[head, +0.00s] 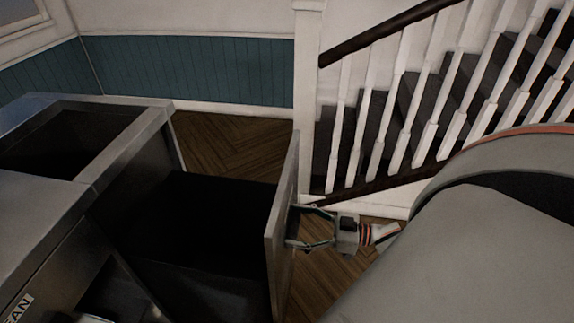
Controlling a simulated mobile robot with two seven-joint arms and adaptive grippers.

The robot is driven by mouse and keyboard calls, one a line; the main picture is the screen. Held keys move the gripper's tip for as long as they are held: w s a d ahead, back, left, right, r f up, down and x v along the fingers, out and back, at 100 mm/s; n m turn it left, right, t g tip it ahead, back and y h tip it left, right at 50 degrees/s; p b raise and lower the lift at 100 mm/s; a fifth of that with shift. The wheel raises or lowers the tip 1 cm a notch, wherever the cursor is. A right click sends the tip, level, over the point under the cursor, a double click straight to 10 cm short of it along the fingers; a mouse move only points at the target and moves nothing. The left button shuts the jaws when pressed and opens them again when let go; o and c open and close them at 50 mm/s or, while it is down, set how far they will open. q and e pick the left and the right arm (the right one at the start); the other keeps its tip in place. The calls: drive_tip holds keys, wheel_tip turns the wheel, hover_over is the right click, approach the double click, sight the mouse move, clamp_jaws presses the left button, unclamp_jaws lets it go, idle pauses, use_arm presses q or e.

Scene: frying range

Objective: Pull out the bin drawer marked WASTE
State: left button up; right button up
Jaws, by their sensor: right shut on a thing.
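A deep bin drawer (282,225) stands well out from the steel counter unit, with its front panel facing right. Its inside is dark, and no contents can be made out. Any WASTE marking on its front is hidden from this side. My right gripper (297,227) is at the outer face of the front panel, shut on the drawer's handle, which is mostly hidden by the fingers and the panel. My left gripper is not in view.
The steel counter (125,150) has a dark rectangular opening in its top. A label (18,308) ending in "EAN" shows at the lower left. A white-balustered staircase (400,120) rises behind the gripper. Wooden floor (225,145) is clear beyond the drawer.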

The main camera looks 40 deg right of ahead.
idle(0.3)
drive_tip(key=o, duration=1.6)
drive_tip(key=shift+s+d, duration=0.1)
drive_tip(key=shift+s, duration=0.05)
drive_tip(key=v, duration=1.1)
drive_tip(key=shift+s+d, duration=0.3)
drive_tip(key=shift+s+d, duration=0.1)
